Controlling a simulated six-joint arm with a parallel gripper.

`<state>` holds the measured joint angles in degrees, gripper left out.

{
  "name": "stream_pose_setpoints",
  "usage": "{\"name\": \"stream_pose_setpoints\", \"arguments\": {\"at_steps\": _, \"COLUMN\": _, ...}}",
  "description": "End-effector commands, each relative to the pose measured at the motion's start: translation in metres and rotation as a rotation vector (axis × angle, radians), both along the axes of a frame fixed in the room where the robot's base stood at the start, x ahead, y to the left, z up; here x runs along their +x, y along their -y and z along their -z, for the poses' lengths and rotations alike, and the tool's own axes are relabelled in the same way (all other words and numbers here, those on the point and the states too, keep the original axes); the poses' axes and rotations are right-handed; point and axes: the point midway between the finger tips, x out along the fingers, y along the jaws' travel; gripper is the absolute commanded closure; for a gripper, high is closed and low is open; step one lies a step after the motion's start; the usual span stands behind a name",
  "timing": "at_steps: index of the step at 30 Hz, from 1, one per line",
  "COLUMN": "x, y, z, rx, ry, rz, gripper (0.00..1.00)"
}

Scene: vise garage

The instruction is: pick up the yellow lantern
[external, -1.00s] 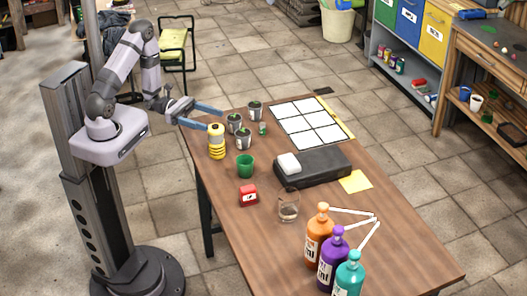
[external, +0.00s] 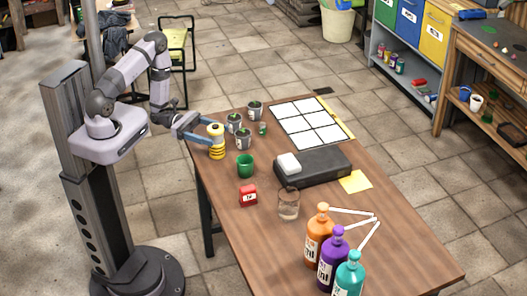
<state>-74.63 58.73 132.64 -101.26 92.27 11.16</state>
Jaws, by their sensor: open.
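The yellow lantern (external: 217,153) stands upright near the left edge of the wooden table in the external view. My gripper (external: 214,131) is open at the lantern's upper part, with its blue fingers reaching in from the left. The near finger crosses in front of the lantern's body and hides part of it. The far finger is partly hidden behind the lantern's top, so the fingers appear to be on either side of it. I cannot tell whether they touch it.
Several dark plant pots (external: 243,138) stand close to the right of the lantern. A green cup (external: 245,166) and a red box (external: 248,196) are nearer the camera. A dark case (external: 318,168) lies mid-table; bottles (external: 333,262) stand at the front.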

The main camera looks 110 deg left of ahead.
Motion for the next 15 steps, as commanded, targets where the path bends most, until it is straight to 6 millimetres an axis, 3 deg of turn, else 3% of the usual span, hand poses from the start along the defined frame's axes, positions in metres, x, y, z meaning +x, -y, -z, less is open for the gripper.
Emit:
{"name": "stream_pose_setpoints", "arguments": {"at_steps": 7, "x": 0.008, "y": 0.001, "z": -0.002, "rx": -0.001, "ry": 0.0, "rz": 0.002, "gripper": 0.31}}
{"name": "stream_pose_setpoints", "arguments": {"at_steps": 15, "x": 0.038, "y": 0.005, "z": -0.006, "rx": -0.001, "ry": -0.001, "rz": 0.005, "gripper": 0.31}}
